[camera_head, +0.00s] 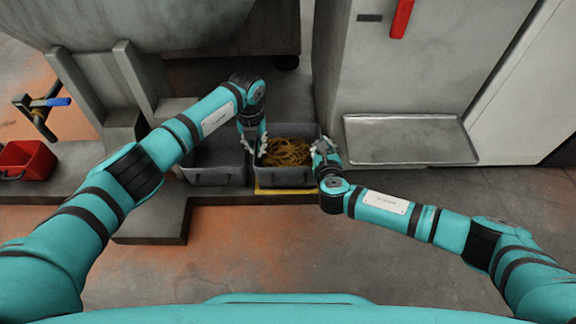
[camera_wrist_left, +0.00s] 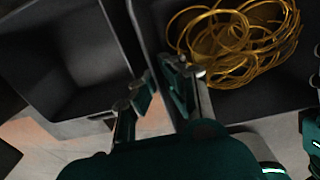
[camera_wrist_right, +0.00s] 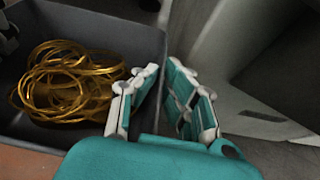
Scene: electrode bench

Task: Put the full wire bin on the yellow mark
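The full wire bin (camera_head: 283,178) is a dark grey box holding coils of yellow wire (camera_head: 287,152). A yellow strip of the mark (camera_head: 285,191) shows along its front lower edge; the rest is hidden. I cannot tell whether the bin rests on it. My left gripper (camera_head: 253,147) is at the bin's left wall, its fingers apart on either side of the rim, as the left wrist view (camera_wrist_left: 160,92) shows. My right gripper (camera_head: 325,150) is at the right wall, its fingers apart around that rim in the right wrist view (camera_wrist_right: 160,90).
An empty grey bin (camera_head: 215,178) stands close against the left side. A grey cabinet with a metal tray (camera_head: 410,140) is at the right. A red bin (camera_head: 27,160) and a blue-handled valve (camera_head: 55,102) are at far left. The floor in front is clear.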

